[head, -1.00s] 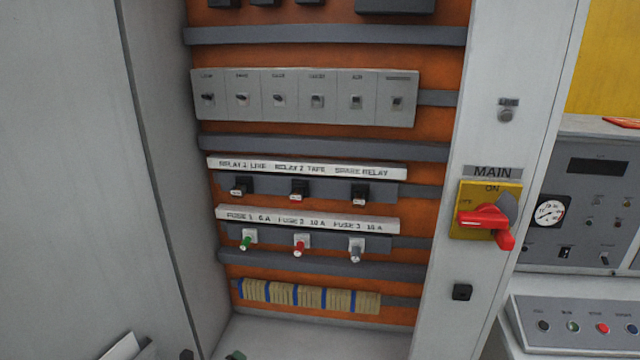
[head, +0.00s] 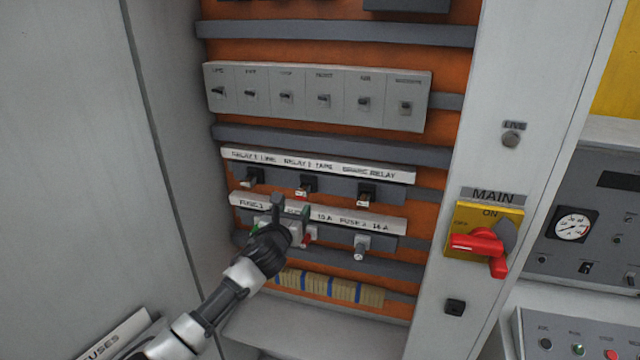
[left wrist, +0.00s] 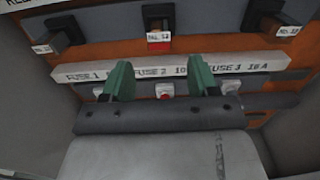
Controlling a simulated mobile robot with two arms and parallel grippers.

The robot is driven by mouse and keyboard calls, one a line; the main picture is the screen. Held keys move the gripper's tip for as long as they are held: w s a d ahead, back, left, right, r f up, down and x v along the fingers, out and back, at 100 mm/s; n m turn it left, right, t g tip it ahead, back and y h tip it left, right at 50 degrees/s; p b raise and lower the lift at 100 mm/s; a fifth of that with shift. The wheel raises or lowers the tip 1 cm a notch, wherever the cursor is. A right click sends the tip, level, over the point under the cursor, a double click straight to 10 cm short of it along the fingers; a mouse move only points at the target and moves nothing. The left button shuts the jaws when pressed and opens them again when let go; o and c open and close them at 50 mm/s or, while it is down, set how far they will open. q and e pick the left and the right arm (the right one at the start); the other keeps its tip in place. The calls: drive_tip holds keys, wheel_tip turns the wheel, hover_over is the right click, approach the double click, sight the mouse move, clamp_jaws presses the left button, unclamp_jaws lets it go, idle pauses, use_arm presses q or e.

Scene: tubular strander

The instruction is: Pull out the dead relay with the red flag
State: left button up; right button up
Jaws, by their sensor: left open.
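The relay with the red flag (head: 304,186) is the middle one of three black relays in the row under the relay label strip. It is seated in its rail, and it also shows in the left wrist view (left wrist: 158,24), its red flag below a white tag. My left gripper (head: 291,209) is open and empty, just below this relay and in front of the fuse label strip (head: 375,222). In the left wrist view its green-padded fingers (left wrist: 160,80) stand apart, below the relay and not touching it. My right gripper is not in view.
A switch row (head: 320,97) is above. The MAIN switch (head: 483,243) is on the right post.

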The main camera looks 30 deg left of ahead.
sight(301, 196)
use_arm(q)
drive_tip(key=shift+r, duration=0.35)
drive_tip(key=shift+a, duration=0.1)
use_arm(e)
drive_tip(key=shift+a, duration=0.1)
use_arm(q)
drive_tip(key=shift+w, duration=0.4)
drive_tip(key=b+x, duration=0.3)
drive_tip(key=x, duration=0.3)
drive_tip(key=shift+w+a, duration=0.1)
drive_tip(key=shift+w, duration=0.25)
drive_tip(key=shift+x, duration=0.75)
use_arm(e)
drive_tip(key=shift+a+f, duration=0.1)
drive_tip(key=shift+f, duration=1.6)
use_arm(q)
drive_tip(key=shift+r, duration=0.1)
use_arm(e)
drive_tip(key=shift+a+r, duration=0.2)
